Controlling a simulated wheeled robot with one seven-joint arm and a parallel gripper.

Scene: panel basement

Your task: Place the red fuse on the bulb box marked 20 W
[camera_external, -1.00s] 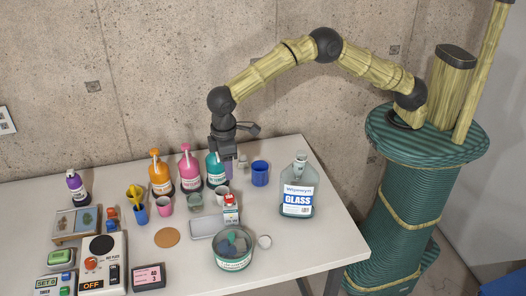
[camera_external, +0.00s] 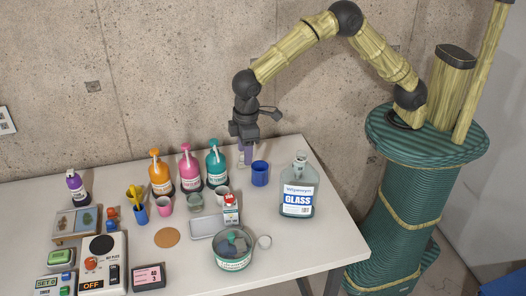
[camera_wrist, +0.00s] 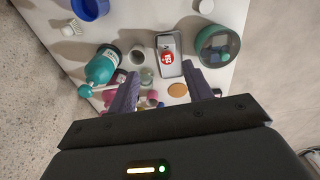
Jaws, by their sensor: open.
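A small red-and-white carton (camera_external: 231,202) stands by a grey tray in the middle of the table. It also shows in the wrist view (camera_wrist: 167,58); its marking is too small to read, so I cannot confirm 20 W. I cannot pick out the red fuse for certain; a small orange-red item (camera_external: 112,212) sits at the left of the table. My gripper (camera_external: 246,160) is above the back of the table, left of the blue cup. In the wrist view my gripper's (camera_wrist: 160,90) two purple fingers are apart, with nothing held between them.
The blue cup (camera_external: 260,174) and glass-cleaner jug (camera_external: 298,207) stand to the right. Teal (camera_external: 216,165), pink (camera_external: 190,170) and orange (camera_external: 160,175) pump bottles line the back. A glass bowl (camera_external: 232,263) is at the front. The right front of the table is clear.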

